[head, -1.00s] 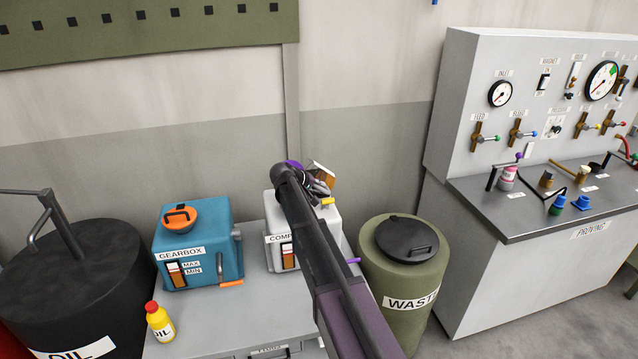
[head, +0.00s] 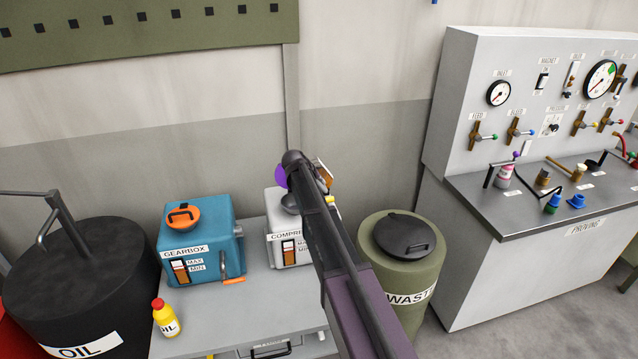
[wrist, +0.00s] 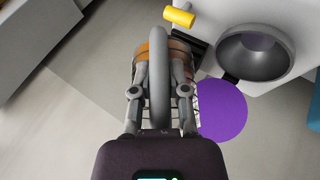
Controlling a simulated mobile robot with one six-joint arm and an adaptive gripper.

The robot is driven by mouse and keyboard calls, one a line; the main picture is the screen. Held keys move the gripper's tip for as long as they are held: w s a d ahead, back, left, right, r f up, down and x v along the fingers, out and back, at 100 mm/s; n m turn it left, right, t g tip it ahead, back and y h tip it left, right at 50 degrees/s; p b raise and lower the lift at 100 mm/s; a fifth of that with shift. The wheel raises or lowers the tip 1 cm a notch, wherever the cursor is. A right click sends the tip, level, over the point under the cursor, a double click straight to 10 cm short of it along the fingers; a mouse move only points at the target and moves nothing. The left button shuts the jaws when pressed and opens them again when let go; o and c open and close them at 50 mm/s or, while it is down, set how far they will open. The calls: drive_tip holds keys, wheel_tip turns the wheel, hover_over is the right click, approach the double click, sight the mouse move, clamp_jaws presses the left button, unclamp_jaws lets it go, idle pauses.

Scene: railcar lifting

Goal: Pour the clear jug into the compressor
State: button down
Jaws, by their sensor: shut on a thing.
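My gripper (wrist: 160,95) is shut on the clear jug (wrist: 153,48), whose grey handle lies between the fingers. Brown-orange liquid shows in the jug. In the head view the jug (head: 326,172) is mostly hidden behind my arm, so its tilt is hard to tell. The white compressor (head: 275,219) stands on the bench, partly covered by my arm. Its dark grey filler bowl (wrist: 255,52) lies right of the jug in the wrist view, apart from it. A purple disc (wrist: 222,110), perhaps its lid, is near the bowl; it also shows in the head view (head: 281,176).
The blue gearbox (head: 200,262) and a yellow oil bottle (head: 166,318) stand left on the bench (head: 225,318). A black oil drum (head: 70,270) is far left. A green waste drum (head: 385,265) and the proving bench (head: 510,215) are right. A yellow cylinder (wrist: 179,16) is close to the jug.

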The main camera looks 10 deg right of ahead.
drive_tip(key=shift+r+m+y+p, duration=0.35)
drive_tip(key=shift+r+y+p, duration=0.65)
drive_tip(key=shift+y+p, duration=0.6)
drive_tip(key=shift+r+m+y+p, duration=0.35)
drive_tip(key=shift+r+y+p, duration=0.6)
drive_tip(key=shift+y+p, duration=0.65)
drive_tip(key=shift+s, duration=0.1)
